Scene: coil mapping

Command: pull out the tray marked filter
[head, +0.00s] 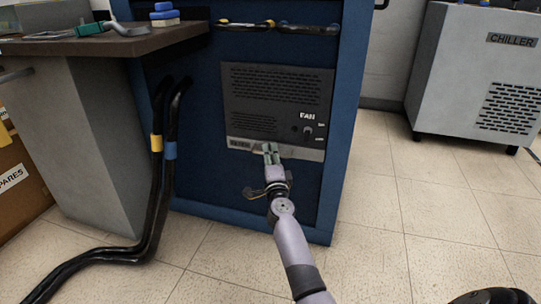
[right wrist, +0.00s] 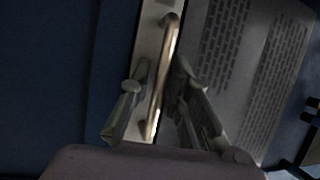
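The filter tray (head: 311,154) shows as a pale metal strip at the bottom of the dark fan panel, in the blue cabinet. Its small label at the left end is hard to read. In the right wrist view the strip (right wrist: 149,38) carries a bar handle (right wrist: 165,70). My right gripper (head: 270,150) is at the strip, and in the head view it hides the handle. In the right wrist view my right gripper (right wrist: 158,88) is open, with one finger on each side of the handle and gaps visible. My left gripper is not in view.
The fan panel (head: 275,95) with a knob is above the strip. Black hoses (head: 165,150) run down the cabinet's left side. A workbench (head: 100,42) with tools stands at left, a grey chiller (head: 470,75) at right. Tiled floor (head: 375,215) is free in front.

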